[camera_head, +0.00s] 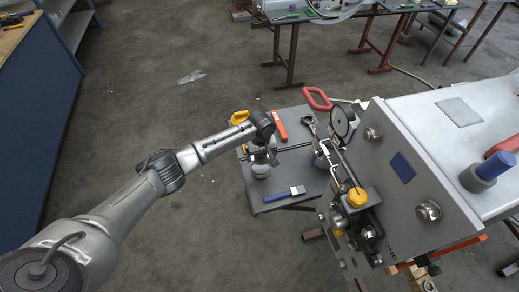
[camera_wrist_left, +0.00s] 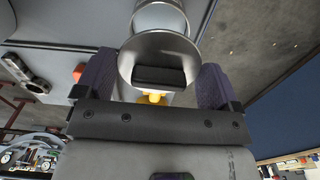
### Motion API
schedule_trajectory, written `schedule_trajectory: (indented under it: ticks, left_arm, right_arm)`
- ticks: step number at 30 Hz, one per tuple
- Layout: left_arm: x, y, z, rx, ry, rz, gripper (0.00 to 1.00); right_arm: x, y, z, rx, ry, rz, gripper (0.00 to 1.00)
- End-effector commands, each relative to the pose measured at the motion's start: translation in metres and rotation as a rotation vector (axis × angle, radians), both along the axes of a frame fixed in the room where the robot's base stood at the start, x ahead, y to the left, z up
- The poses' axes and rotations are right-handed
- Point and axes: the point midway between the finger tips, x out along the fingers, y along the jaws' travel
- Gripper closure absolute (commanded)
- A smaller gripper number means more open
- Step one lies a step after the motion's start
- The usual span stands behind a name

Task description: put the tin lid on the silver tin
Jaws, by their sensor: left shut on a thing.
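My left gripper (camera_head: 262,156) is over the small grey table, pointing down. In the left wrist view its two dark fingers (camera_wrist_left: 155,88) stand on either side of a round silver piece with a wide rim, which I take to be the tin lid (camera_wrist_left: 138,52). The gripper is shut on it. A silver cylinder, apparently the silver tin (camera_wrist_left: 160,17), shows directly beyond the lid. In the head view a rounded silver shape (camera_head: 260,171) shows just below the gripper, partly hidden by it. I cannot tell whether lid and tin touch. My right gripper is not in view.
The small table (camera_head: 302,165) also holds a blue-handled tool (camera_head: 283,194), a red-orange tool (camera_head: 279,124), a wrench (camera_head: 309,121) and a yellow item (camera_head: 240,118). A large metal machine (camera_head: 398,178) stands close on the right. A blue cabinet (camera_head: 45,110) is at the left; floor between is open.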

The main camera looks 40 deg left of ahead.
Motion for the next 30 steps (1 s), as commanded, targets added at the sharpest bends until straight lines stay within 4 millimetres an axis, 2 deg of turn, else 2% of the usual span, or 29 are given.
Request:
schedule_trajectory:
  ticks: [9, 16, 18, 30]
  left_arm:
    - [0.0, 0.0, 0.0, -0.001, 0.001, 0.0, 0.35]
    - [-0.001, -0.001, 0.003, -0.002, 0.004, -0.001, 0.35]
    - [-0.001, -0.001, -0.008, -0.001, 0.003, 0.0, 0.35]
    - [0.0, 0.0, -0.037, -0.002, 0.001, 0.0, 0.35]
  right_arm:
    - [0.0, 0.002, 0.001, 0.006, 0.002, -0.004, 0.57]
    - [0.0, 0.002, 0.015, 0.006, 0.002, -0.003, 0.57]
    - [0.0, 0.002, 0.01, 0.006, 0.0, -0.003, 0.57]
    - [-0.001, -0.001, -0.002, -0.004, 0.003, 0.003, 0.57]
